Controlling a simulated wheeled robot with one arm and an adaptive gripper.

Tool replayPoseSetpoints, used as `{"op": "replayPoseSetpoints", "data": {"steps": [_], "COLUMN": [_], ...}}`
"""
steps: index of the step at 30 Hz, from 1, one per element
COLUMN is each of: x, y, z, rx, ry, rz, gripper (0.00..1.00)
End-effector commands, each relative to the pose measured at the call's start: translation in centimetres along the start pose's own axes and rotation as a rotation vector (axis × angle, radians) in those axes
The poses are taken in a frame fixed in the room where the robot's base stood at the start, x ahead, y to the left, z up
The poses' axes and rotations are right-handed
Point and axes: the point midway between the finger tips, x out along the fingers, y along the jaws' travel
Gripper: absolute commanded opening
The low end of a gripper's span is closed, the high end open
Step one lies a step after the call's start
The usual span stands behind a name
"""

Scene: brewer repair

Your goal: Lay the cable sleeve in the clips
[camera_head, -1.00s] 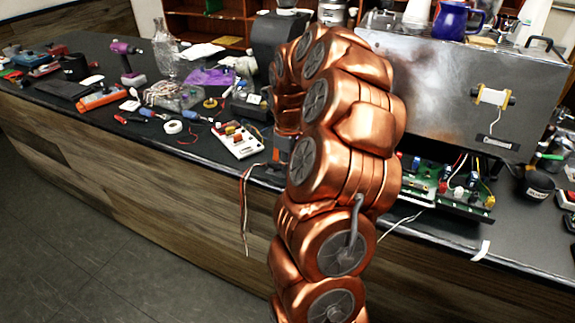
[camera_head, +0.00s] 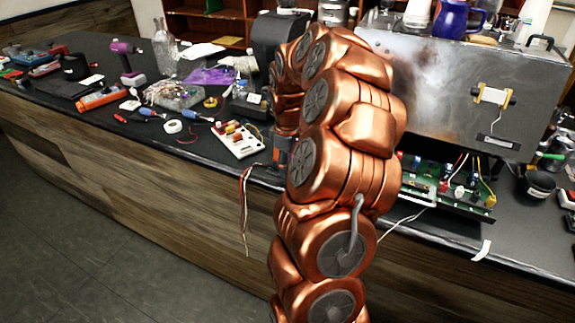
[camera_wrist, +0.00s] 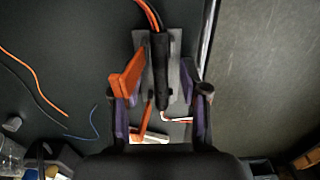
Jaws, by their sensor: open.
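The cable sleeve (camera_wrist: 162,80) is a black tube in the wrist view, lying lengthwise over a grey clip holder (camera_wrist: 146,85) with upright sides. Orange wires leave its far end and red and white wires its near end. An orange flap-like part (camera_wrist: 126,75) stands tilted at the holder's left. My gripper (camera_wrist: 160,108) is open, with one finger on each side of the sleeve and a gap to it. Whether the sleeve is seated in the clips I cannot tell. In the head view my copper arm hides the sleeve and most of the gripper.
Wires (camera_head: 244,205) hang over the counter's front edge. A white board with coloured parts (camera_head: 237,139) lies left of my arm. The metal brewer (camera_head: 440,85) and an open green circuit board (camera_head: 450,185) are at right. Tools and a glass vase (camera_head: 164,48) fill the counter's left.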

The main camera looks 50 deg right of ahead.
Motion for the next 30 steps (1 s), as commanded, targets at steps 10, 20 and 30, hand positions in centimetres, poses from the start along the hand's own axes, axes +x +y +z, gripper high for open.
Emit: {"op": "replayPoseSetpoints", "data": {"steps": [10,20,30], "x": [-1.5,-7.7,-11.6], "y": [0.1,0.1,0.0], "z": [-0.1,-0.1,0.0], "rx": [0.001,0.000,-0.001], "ry": [0.003,0.004,0.000], "rz": [0.004,0.006,0.001], "gripper": [0.44,0.44,0.44]}}
